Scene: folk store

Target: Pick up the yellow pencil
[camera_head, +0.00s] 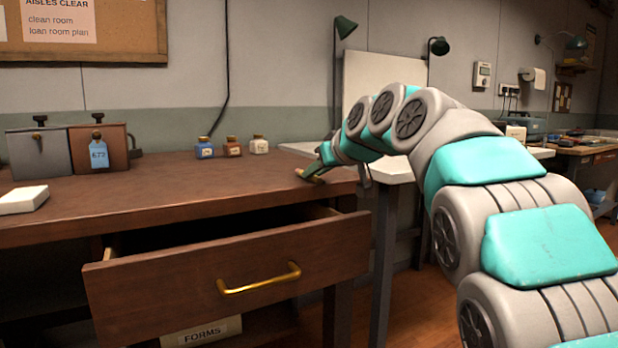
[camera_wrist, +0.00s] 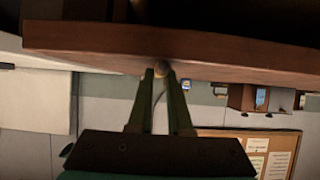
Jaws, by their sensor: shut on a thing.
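My gripper (camera_head: 322,163) is at the right end of the brown desk top in the head view. It is shut on the yellow pencil (camera_head: 309,176), which shows as a short yellow-brown piece at the fingertips, close to the desk top. In the wrist view the two dark fingers (camera_wrist: 162,74) close around a small rounded tan end of the pencil (camera_wrist: 162,67), right by the desk edge. Most of the pencil's length is hidden or too small to make out. I cannot tell whether it still touches the desk.
The brown desk (camera_head: 200,187) has an open drawer (camera_head: 235,270) with a brass handle. Three small bottles (camera_head: 232,147) stand behind. Metal and brown boxes (camera_head: 70,150) and a white block (camera_head: 23,199) are at left. A white table (camera_head: 398,172) stands at right. The desk's middle is clear.

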